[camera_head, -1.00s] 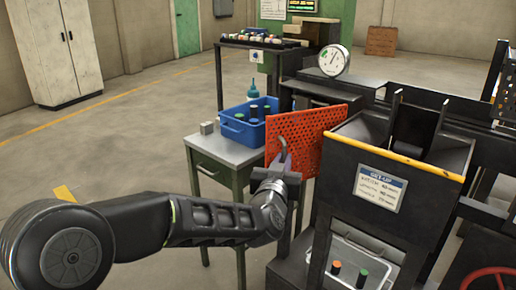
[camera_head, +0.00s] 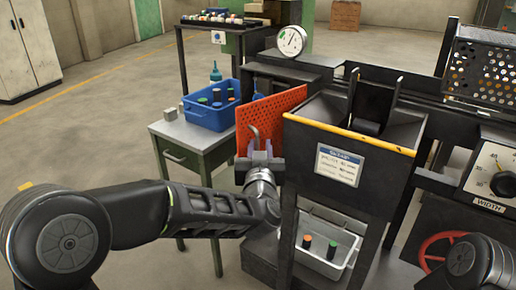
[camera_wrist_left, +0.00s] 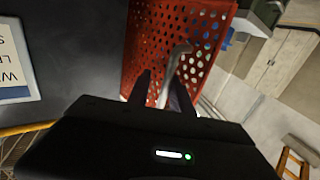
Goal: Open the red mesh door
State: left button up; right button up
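The red mesh door (camera_head: 275,118) stands upright at the left side of the dark machine with the yellow-edged hopper. It also fills the upper middle of the left wrist view (camera_wrist_left: 205,25). Its pale bent handle (camera_head: 254,134) sticks out from its face, and shows in the left wrist view (camera_wrist_left: 175,60). My left gripper (camera_head: 261,150) is at the handle, in front of the door. In the left wrist view its two fingers (camera_wrist_left: 160,88) are apart, with the handle between them and a gap beside it. My right arm shows at the lower right; its gripper is out of view.
A side table (camera_head: 205,133) with a blue bin (camera_head: 211,117) stands left of the door. The hopper (camera_head: 345,138) is close on the right, above a grey tray (camera_head: 322,259) with cylinders. A red handwheel (camera_head: 428,250) is lower right. The floor at left is clear.

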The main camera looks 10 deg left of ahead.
pick_arm(q)
jog(key=shift+o, duration=0.2)
jog(key=shift+a+f, duration=0.1)
jog(key=shift+a, duration=0.3)
jog(key=shift+s, duration=0.1)
jog(key=s+d, duration=0.1)
jog(key=s, duration=0.6)
jog(key=shift+s, duration=0.3)
